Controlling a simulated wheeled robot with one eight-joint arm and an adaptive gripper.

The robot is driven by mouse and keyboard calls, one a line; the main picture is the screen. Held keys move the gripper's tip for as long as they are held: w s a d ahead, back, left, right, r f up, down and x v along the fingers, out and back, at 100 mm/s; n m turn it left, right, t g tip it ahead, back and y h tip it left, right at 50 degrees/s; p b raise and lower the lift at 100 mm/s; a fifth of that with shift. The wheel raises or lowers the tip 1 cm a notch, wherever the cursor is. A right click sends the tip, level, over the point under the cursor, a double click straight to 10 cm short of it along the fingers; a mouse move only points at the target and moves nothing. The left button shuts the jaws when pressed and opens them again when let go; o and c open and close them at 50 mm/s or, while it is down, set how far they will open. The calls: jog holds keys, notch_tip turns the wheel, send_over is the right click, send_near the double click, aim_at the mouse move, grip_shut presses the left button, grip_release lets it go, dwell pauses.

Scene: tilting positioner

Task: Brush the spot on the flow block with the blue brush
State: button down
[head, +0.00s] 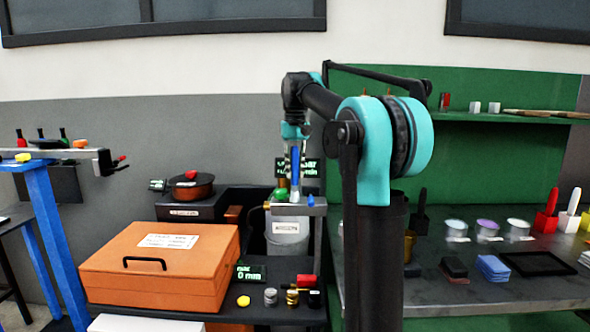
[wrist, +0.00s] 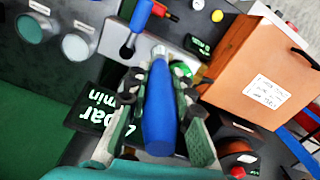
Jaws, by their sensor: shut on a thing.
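The blue brush (head: 295,162) is upright in my gripper (head: 293,150), its tip pointing down at the grey flow block (head: 290,209). In the wrist view the brush's blue handle (wrist: 158,115) lies between the two fingers of my gripper (wrist: 160,80), which is shut on it. The brush's pale lower end is over or at the grey block (wrist: 172,45); I cannot tell whether it touches. The spot cannot be made out; the brush and fingers cover part of the block.
A green knob (head: 281,194) and a blue-handled part (head: 311,201) stand close to the brush. A dark display (head: 283,168) is behind it. An orange case (head: 160,265) fills the left of the bench. Cups (head: 488,229) stand on the right bench.

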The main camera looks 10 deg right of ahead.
aim_at(295, 165)
jog(key=shift+w+d, duration=0.2)
jog(key=shift+w, duration=0.7)
jog(key=shift+w, duration=0.1)
jog(key=shift+w+d, duration=0.2)
jog(key=shift+w, duration=0.6)
jog(key=shift+s+a, duration=0.2)
jog(key=shift+s, duration=0.8)
jog(key=shift+s, duration=0.1)
jog(key=shift+s+a, duration=0.2)
jog(key=shift+s, duration=0.65)
